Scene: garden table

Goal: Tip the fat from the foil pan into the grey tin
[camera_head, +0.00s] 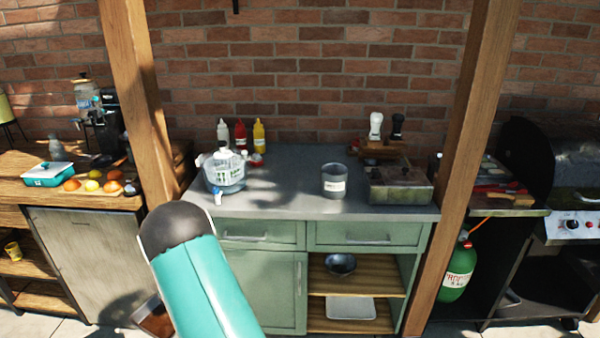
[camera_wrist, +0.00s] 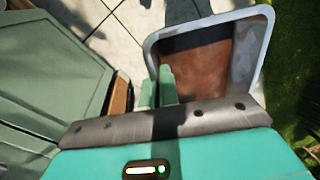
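The grey tin (camera_head: 334,182), with a pale label, stands upright on the dark counter. The foil pan (camera_wrist: 250,48), with brown fat (camera_wrist: 205,75) in it, is in the wrist view, held out over the paving in front of the cabinet. My gripper (camera_wrist: 157,88) has one green finger on each side of the pan's left wall and appears shut on it. In the head view the pan is mostly hidden behind my teal arm; a brown bit of the fat (camera_head: 156,320) shows at the bottom. The pan is well apart from the tin, low and to its left.
Left of the tin stands a clear drink dispenser (camera_head: 224,172), with sauce bottles (camera_head: 240,134) behind. Right of it are a metal box (camera_head: 398,186) and two grinders (camera_head: 376,126). Wooden posts (camera_head: 462,150) flank the counter (camera_head: 290,203). Counter space around the tin's front and left is clear.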

